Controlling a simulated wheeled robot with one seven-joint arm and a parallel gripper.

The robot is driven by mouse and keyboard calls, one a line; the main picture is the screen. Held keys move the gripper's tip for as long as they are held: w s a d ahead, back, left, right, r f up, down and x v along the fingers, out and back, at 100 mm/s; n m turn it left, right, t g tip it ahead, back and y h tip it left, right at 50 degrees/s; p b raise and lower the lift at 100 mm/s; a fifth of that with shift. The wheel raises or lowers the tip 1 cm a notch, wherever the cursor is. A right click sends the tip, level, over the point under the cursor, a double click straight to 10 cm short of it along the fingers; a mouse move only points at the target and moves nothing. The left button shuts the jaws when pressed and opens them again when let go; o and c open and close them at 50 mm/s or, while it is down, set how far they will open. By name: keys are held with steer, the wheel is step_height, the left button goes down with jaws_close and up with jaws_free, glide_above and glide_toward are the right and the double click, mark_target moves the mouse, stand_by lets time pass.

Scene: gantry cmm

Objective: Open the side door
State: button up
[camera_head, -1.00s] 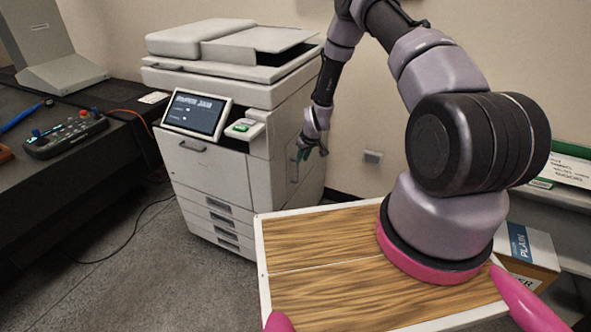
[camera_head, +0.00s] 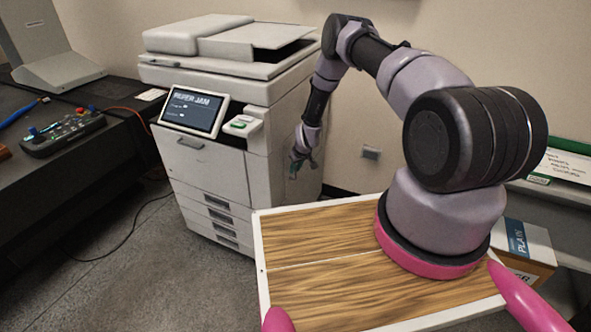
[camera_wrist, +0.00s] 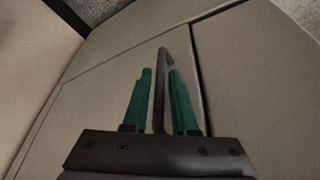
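The side door (camera_wrist: 110,75) is a beige panel on the right side of the white printer (camera_head: 215,150). Dark seams mark its edges in the wrist view. A slim grey bar handle (camera_wrist: 162,80) stands out from it. My gripper (camera_head: 293,170) is at the printer's right side in the head view and hides the handle there. In the wrist view my gripper (camera_wrist: 160,72) has its two green fingers on either side of the handle, with small gaps showing. The gripper looks open around the handle. The door appears closed.
A dark bench (camera_head: 75,170) with a control box stands left of the printer. A wall outlet (camera_head: 371,152) is behind my arm. A paper box (camera_head: 525,250) and shelf are at the right. Grey floor (camera_head: 130,270) lies open in front.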

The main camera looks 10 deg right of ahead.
jaws_close()
stand_by(1.4)
